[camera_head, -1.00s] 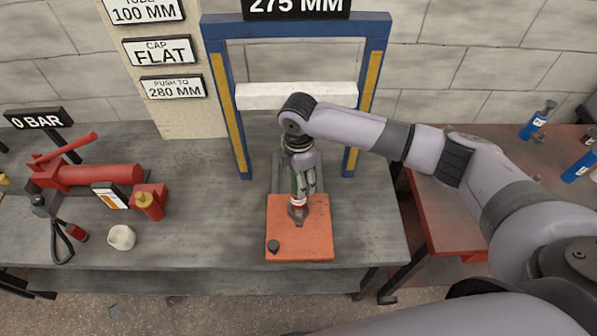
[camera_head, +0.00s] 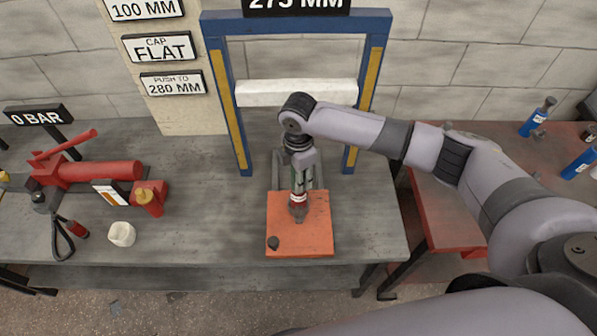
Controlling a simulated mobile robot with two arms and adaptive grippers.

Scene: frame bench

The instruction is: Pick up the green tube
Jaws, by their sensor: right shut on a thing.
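The green tube (camera_head: 308,178) stands upright over the orange plate (camera_head: 285,238) on the grey bench, in front of the blue frame. Only a narrow strip of green shows, with a white and red band (camera_head: 298,199) below it. My right gripper (camera_head: 301,180) comes down from above and is shut on the green tube, covering most of it. I cannot tell whether the tube's lower end touches the plate. My left gripper is not in view.
A blue frame (camera_head: 227,100) with a white crossbar (camera_head: 290,92) stands behind. A red pump (camera_head: 100,174) and a white cup (camera_head: 122,234) are at left. A red table (camera_head: 436,215) with blue bottles (camera_head: 538,118) is at right.

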